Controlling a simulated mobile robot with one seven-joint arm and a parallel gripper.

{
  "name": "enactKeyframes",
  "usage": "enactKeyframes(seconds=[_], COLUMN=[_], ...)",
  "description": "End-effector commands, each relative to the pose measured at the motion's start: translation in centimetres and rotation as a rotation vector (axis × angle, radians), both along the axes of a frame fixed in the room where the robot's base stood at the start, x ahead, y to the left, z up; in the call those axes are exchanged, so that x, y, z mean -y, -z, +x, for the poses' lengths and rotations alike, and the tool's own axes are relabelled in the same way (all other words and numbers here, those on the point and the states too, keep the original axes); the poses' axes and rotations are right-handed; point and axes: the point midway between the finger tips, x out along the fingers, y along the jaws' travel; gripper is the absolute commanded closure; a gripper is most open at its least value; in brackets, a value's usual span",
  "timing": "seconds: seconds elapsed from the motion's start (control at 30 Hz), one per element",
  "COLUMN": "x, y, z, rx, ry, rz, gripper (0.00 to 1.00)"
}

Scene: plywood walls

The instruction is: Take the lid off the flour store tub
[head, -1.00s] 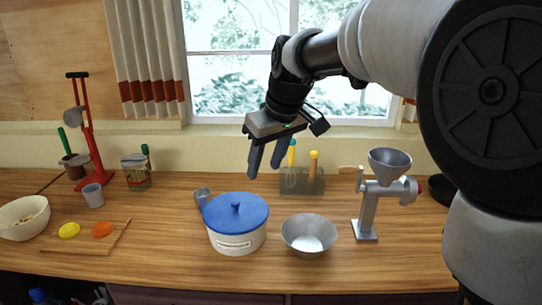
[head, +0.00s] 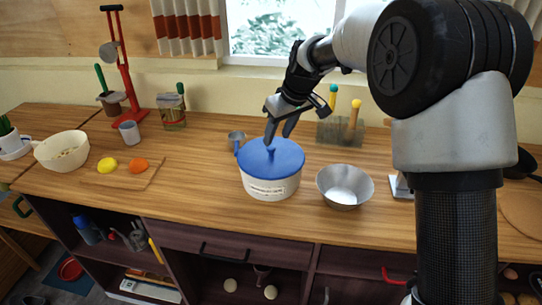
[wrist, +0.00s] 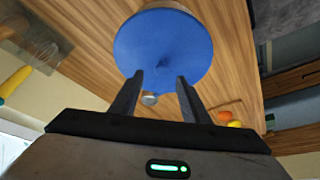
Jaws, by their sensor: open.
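The flour store tub (head: 270,189) is a white round tub with a label, standing on the wooden counter. Its blue lid (head: 287,160) sits on top, with a small blue knob (head: 271,151) in the middle. The lid also shows in the wrist view (wrist: 163,40). My gripper (head: 279,141) is open and empty, just above the knob in the head view. In the wrist view the open fingers (wrist: 158,82) point toward the lid, with the knob between and beyond their tips. I cannot tell whether they touch it.
A metal bowl (head: 344,188) stands close to the right of the tub. A metal scoop or cup (head: 236,137) is just behind it. A board (head: 128,176) with yellow and orange pieces lies to the left. A utensil block (head: 340,132) stands behind right.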

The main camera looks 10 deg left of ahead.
Motion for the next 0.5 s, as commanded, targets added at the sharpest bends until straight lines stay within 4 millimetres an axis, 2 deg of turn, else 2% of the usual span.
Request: enactKeyframes(seconds=[0.17, 0.33, 0.5], x=[-0.7, -1.6, -2.0], y=[1.5, 3.9, 4.9], z=[0.3, 0.8, 1.2], rx=[-0.002, -0.003, 0.000], ry=[-0.001, 0.001, 0.000], rz=[-0.001, -0.001, 0.000], gripper=[0.58, 0.58, 0.58])
